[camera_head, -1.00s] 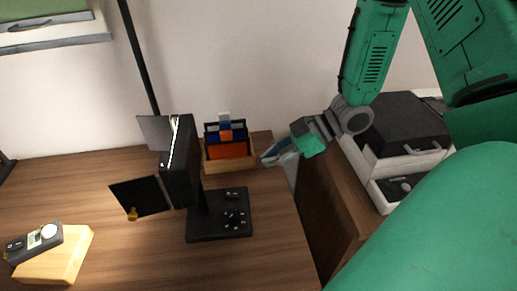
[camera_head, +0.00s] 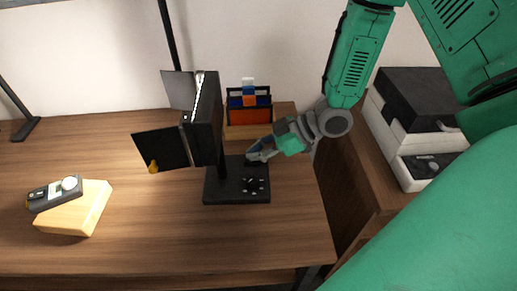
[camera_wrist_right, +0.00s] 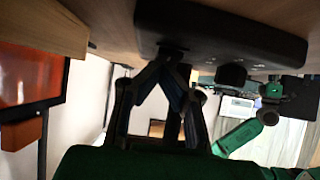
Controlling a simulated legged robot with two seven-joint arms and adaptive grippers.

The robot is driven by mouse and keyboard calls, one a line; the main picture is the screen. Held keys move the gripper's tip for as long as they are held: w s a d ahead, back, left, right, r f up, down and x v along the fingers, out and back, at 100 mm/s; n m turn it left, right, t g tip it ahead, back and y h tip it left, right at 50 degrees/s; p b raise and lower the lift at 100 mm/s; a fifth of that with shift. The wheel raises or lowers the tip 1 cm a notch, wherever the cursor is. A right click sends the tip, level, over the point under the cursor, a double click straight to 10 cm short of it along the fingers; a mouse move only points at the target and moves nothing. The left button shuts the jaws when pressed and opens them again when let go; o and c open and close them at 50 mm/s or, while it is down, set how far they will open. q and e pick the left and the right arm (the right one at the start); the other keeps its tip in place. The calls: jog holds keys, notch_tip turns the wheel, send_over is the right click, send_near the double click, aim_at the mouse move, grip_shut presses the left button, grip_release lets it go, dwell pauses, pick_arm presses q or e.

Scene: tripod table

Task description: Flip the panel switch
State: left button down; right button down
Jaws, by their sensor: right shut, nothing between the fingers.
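A black lamp-like stand has a flat black base panel (camera_head: 222,188) on the table, with several small dark knobs (camera_head: 253,185) on its top. My right gripper (camera_head: 251,157) is shut and empty, its fingertips at the back right part of the panel. They hide the spot where a small switch showed earlier. In the right wrist view the panel (camera_wrist_right: 225,35) appears upside down at the top, and the shut fingertips (camera_wrist_right: 171,60) meet at its surface beside a dark knob (camera_wrist_right: 232,74). I cannot tell if they touch the switch. My left gripper is out of view.
The stand's tall black box head (camera_head: 207,118) with open flaps rises left of my gripper. A wooden organizer (camera_head: 248,131) stands behind it. A wooden block (camera_head: 72,213) with a grey device is at left. The table's front is clear.

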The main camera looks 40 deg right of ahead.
jog(key=shift+a+r, duration=0.1)
jog(key=shift+a, duration=0.4)
jog(key=shift+a+p, duration=0.1)
jog(key=shift+p, duration=0.4)
jog(key=shift+d+f, duration=0.25)
jog(key=shift+d, duration=0.2)
jog(key=shift+w+d, duration=0.1)
jog(key=shift+d, duration=0.15)
jog(key=shift+w+a+r, duration=0.1)
jog(key=shift+w+a, duration=0.15)
jog(key=shift+a, duration=0.3)
jog(key=shift+w+a+r, duration=0.1)
jog(key=shift+w+a, duration=0.1)
jog(key=shift+a, duration=0.2)
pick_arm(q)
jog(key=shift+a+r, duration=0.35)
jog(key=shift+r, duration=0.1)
pick_arm(e)
jog(key=shift+d, duration=0.1)
